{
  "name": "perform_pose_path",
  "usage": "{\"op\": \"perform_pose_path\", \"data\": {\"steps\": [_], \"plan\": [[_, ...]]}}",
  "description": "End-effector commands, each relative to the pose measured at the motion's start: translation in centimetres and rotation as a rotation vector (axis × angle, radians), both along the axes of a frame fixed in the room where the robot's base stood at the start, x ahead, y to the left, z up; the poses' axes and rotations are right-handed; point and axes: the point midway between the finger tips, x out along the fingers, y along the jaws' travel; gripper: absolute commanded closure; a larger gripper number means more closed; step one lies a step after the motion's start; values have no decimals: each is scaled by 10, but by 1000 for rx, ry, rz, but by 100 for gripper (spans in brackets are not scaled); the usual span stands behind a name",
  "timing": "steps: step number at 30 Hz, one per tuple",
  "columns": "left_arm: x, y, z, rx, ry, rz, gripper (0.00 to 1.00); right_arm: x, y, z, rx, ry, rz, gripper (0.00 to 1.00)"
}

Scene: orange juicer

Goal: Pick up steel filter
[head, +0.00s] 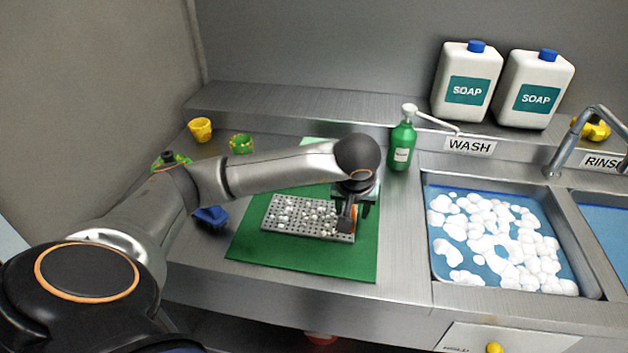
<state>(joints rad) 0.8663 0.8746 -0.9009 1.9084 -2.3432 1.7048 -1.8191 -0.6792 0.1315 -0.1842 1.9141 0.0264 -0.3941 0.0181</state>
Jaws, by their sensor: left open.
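The steel filter (292,218) is a flat, perforated metal tray with whitish bits on it. It lies on the green mat (290,262) in the middle of the counter. My left arm reaches in from the left and passes above and behind the filter. My left gripper (352,218) is open and points down at the filter's right end. An orange patch shows beside the fingers. I cannot tell whether the fingers touch the filter, and they hide part of its right end. My right gripper is not in view.
A green pump bottle (402,145) stands behind the mat. The wash sink (432,240) with white foam is at right. Two soap jugs (467,62) stand on the back ledge. A yellow cup (200,130), a green-yellow item (241,144) and a blue brush-like item (211,217) are left.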

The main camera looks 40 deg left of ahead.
Motion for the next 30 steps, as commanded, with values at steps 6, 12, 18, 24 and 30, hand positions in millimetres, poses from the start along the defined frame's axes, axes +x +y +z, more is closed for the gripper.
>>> {"op": "perform_pose_path", "data": {"steps": [6,12,18,24,30], "plan": [[0,0,0,0,0,0,68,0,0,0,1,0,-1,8],[0,0,1,0,0,0,90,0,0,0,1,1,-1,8],[0,0,1,0,0,1,100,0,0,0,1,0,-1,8],[0,0,1,0,0,1,100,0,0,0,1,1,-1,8],[0,0,1,0,-1,1,100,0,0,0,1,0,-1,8]]}}
